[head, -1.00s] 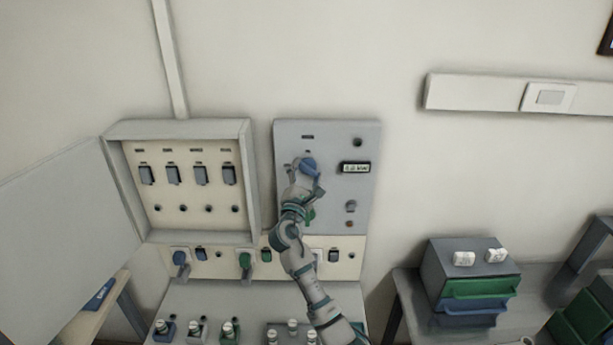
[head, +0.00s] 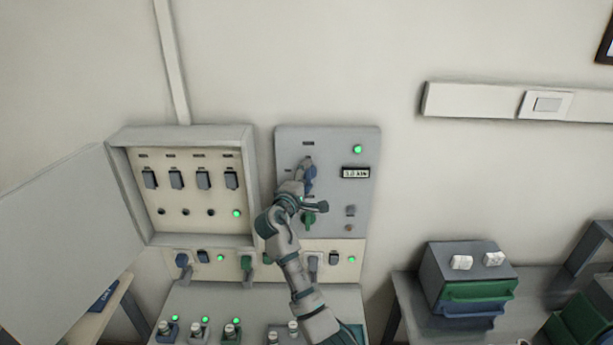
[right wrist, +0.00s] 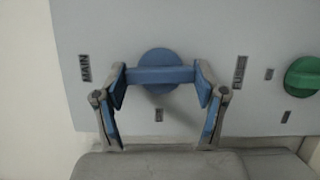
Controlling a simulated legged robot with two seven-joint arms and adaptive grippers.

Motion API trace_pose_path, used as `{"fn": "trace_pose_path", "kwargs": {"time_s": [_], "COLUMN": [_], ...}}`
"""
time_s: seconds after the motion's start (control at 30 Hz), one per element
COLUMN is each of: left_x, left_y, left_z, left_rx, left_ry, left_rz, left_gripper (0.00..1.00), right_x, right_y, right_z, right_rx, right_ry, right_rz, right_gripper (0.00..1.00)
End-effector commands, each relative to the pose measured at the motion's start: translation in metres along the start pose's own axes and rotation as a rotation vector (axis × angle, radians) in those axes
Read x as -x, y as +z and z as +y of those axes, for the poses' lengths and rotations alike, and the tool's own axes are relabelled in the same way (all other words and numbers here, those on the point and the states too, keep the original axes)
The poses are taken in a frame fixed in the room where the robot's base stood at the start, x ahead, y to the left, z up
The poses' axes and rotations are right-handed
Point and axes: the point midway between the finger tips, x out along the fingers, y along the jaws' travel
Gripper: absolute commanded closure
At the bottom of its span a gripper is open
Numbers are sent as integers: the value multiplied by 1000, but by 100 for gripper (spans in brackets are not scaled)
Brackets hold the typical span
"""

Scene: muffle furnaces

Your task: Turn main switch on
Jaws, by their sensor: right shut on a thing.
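The main switch is a round blue knob with a raised bar (right wrist: 152,74), with a MAIN label (right wrist: 84,68) beside it in the right wrist view. In the head view the blue knob (head: 311,173) shows partly behind my right gripper (head: 303,177) on the grey panel (head: 340,140). In the right wrist view my right gripper (right wrist: 163,83) is shut on the knob's bar, one finger at each end. A green lamp (head: 358,149) glows at the panel's upper right, and the display (head: 355,173) shows characters. My left gripper is not in view.
A green knob (head: 309,220) sits just below my right gripper; it also shows in the wrist view (right wrist: 304,77). An open breaker box (head: 181,130) stands left, its door (head: 65,240) swung out. A drawer unit (head: 468,278) stands on the right table.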

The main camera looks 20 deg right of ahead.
Motion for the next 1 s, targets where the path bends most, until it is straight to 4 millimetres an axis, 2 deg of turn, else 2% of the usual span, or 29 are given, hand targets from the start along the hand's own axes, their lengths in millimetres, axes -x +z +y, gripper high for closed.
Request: {"fn": "trace_pose_path", "kwargs": {"time_s": [0.23,0.7,0.73,0.8,0.83,1.0], "left_x": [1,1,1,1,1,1], "left_y": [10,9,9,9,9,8], "left_z": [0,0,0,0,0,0], "left_rx": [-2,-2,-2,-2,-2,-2], "left_ry": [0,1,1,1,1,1], "left_rz": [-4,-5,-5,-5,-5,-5], "left_gripper": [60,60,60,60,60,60], "right_x": [0,0,0,0,0,0], "right_y": [-1,-1,-1,-1,-1,0], "right_z": [-5,-7,-7,-7,-7,-4], "right_rx": [-57,-70,-70,-70,-69,-70], "right_ry": [-35,-43,-43,-43,-42,-37], "right_rz": [2,1,1,0,0,0], "right_gripper": [64,64,27,9,4,4]}}
